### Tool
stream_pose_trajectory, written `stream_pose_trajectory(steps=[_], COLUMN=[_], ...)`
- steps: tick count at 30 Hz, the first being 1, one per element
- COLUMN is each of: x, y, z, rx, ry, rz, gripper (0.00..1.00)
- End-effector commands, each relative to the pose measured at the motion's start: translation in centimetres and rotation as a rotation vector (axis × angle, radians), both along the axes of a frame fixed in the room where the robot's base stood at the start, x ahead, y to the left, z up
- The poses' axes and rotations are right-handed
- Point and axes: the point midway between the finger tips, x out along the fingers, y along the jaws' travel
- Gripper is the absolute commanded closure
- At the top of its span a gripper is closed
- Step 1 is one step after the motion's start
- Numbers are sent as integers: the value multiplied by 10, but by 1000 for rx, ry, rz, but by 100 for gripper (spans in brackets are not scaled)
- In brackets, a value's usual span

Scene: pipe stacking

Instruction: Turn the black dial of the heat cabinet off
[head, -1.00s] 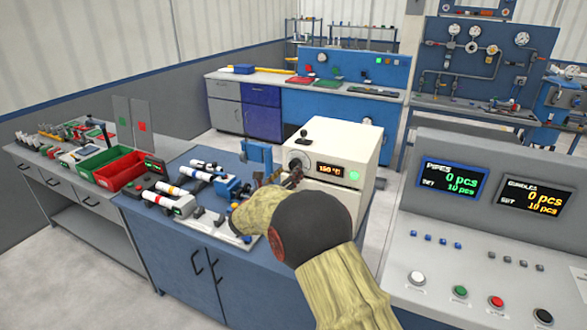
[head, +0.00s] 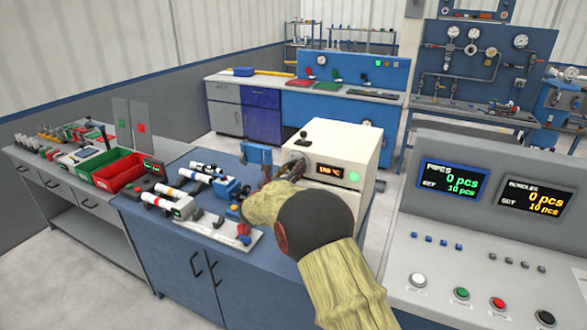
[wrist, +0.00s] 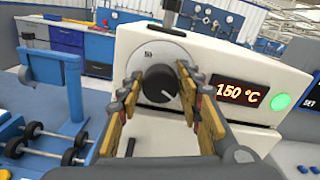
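The heat cabinet (head: 345,148) is a cream box on the blue bench, with an orange display reading 150 °C in the wrist view (wrist: 242,92) and a lit green button (wrist: 281,102). Its black dial (wrist: 160,84) sits on a pale round plate left of the display, its white pointer mark aimed to the lower right. My gripper (wrist: 160,82) is open, with one finger on each side of the dial. The right finger looks very close to it; I cannot tell whether either finger touches. In the head view my arm and gripper (head: 278,182) hide most of the dial.
White pipes with coloured bands (head: 163,196) and a fixture (head: 215,230) lie on the bench left of the cabinet. A blue clamp-like part (wrist: 52,68) stands close by on the left. A lever (head: 303,135) sits on top of the cabinet. A control console (head: 440,250) stands at right.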

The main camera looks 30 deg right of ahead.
Motion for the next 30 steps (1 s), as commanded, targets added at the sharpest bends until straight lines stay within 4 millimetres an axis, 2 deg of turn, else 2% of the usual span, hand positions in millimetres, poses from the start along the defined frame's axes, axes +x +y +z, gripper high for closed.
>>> stream_pose_trajectory(steps=[14,23,30], x=[0,0,0], y=[0,0,1], z=[0,0,-1], rx=[0,-21,-103], ry=[0,28,133], rz=[0,1,1], gripper=[93,94,94])
